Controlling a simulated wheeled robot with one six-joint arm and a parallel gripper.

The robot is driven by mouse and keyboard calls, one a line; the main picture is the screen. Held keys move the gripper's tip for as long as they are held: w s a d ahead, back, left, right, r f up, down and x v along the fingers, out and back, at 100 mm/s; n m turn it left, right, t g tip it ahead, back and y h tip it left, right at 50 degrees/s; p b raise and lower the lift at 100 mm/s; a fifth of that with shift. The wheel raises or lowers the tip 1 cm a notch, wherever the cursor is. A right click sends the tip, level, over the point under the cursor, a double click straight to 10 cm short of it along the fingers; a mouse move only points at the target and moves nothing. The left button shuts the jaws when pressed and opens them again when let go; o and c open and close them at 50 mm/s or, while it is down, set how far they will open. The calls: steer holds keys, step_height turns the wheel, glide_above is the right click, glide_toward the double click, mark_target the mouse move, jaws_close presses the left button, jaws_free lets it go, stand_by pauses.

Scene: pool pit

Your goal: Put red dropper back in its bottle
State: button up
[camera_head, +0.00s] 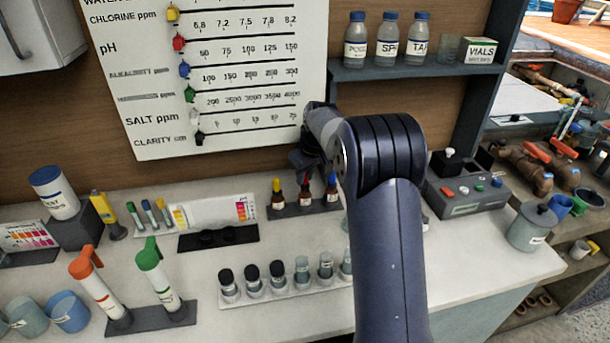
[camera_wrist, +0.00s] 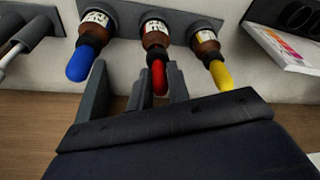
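The red dropper (camera_wrist: 158,77) has a red bulb and a black collar and appears to sit in its amber bottle (camera_wrist: 155,36). In the head view, the red dropper (camera_head: 304,180) is in the middle of the small rack. In the wrist view, my gripper (camera_wrist: 159,75) has dark fingers close on both sides of the red bulb. Another dark prong (camera_wrist: 92,95) stands further left, by the blue bulb. I cannot tell whether the fingers press on the bulb or stand just clear of it. In the head view my arm hides most of my gripper.
A blue dropper bottle (camera_wrist: 88,50) and a yellow dropper bottle (camera_wrist: 212,55) stand close on either side of the red one. A white rack of vials (camera_head: 285,292) lies in front. A grey control box (camera_head: 465,197) stands to the right, and a wall chart (camera_head: 215,75) hangs behind.

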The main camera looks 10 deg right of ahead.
steer(key=shift+f+b, duration=0.35)
steer(key=shift+f, duration=0.25)
stand_by(0.3)
steer(key=o, duration=0.7)
steer(key=shift+c, duration=0.2)
steer(key=shift+r+p, duration=2.8)
steer(key=shift+r, duration=0.8)
steer(key=shift+f, duration=0.2)
step_height(320, 180, down, 7)
steer(key=b, duration=0.5)
steer(key=shift+b, duration=0.35)
steer(key=shift+r, duration=0.25)
